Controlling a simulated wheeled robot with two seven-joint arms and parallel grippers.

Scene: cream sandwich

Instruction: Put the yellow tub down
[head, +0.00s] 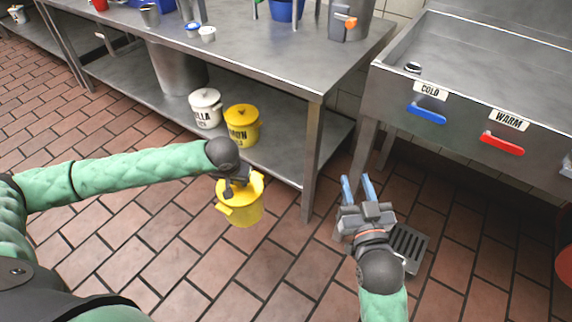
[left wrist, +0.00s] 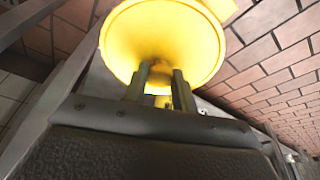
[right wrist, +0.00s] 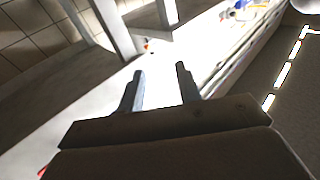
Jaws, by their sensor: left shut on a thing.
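The yellow tub (head: 244,208) hangs in the air over the tiled floor, in front of the steel table. My left gripper (head: 236,190) is shut on the yellow tub at its top. In the left wrist view the tub (left wrist: 165,40) fills the top middle, with the fingers (left wrist: 160,88) closed at its centre; the exact grip point is partly hidden. My right gripper (head: 358,188) is open and empty, above the floor near a drain grate. Its two fingers (right wrist: 159,90) stand apart in the right wrist view with nothing between them.
The table's lower shelf (head: 140,101) holds a white lidded tub (head: 206,110), a yellow lidded tub (head: 241,127) and a steel bin (head: 176,70). A table leg (head: 312,160) stands right of the held tub. A sink (head: 470,80) is at the right. The floor at front left is clear.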

